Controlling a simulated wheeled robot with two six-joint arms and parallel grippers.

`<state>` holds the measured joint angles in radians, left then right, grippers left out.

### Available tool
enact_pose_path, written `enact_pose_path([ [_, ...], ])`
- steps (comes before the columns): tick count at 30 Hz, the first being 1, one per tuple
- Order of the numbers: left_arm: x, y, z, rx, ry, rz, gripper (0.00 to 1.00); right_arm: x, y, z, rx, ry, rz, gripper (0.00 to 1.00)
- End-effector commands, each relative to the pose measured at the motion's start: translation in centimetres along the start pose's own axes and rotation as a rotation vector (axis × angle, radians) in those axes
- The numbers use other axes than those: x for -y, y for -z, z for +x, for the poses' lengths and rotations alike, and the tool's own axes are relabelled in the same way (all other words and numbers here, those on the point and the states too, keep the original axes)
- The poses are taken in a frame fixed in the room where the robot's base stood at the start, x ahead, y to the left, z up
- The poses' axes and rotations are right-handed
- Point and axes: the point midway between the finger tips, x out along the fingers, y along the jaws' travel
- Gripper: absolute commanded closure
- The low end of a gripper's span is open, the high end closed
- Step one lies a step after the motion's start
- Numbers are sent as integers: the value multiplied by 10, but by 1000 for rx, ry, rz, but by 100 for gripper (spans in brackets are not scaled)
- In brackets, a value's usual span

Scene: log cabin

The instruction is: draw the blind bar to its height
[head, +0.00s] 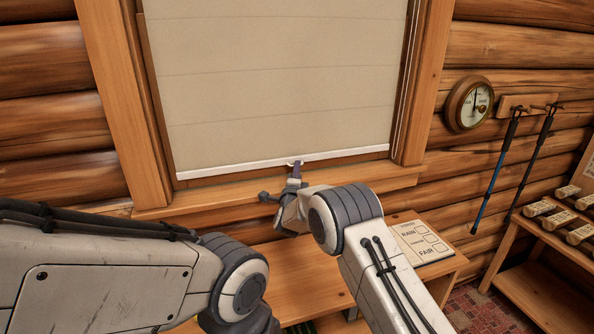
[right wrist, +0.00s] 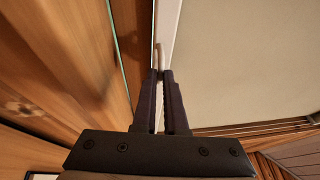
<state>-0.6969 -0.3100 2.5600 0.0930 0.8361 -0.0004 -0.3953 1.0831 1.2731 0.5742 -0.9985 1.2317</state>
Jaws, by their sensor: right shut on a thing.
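The beige blind (head: 280,80) covers nearly all of the window. Its white bar (head: 235,166) runs along the lower edge, a little above the wooden sill (head: 375,182). My right gripper (head: 295,168) is at the middle of the bar, shut on the small pull there. In the right wrist view, my right gripper's fingers (right wrist: 161,75) close on the pull (right wrist: 158,55) beside the white bar (right wrist: 168,30), with the blind cloth (right wrist: 245,60) to the right. My left arm comes in from the left, but its gripper is out of the picture.
A wooden bench (head: 290,285) stands below the window, with a card reading RAIN and FAIR (head: 420,242) on it. A round gauge (head: 469,104) and trekking poles (head: 497,170) hang on the log wall at right. A shelf (head: 550,225) holds several small items.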

Motion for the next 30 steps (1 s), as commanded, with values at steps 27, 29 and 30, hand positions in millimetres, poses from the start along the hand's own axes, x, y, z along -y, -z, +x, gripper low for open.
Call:
enact_pose_path([
  [27,0,0,0,0,0,0,50,13,-1,1,0,3,1,100],
  [29,0,0,1,0,0,0,50,23,-2,2,0,5,2,100],
  [30,0,0,1,0,0,0,50,31,-2,3,0,5,2,100],
])
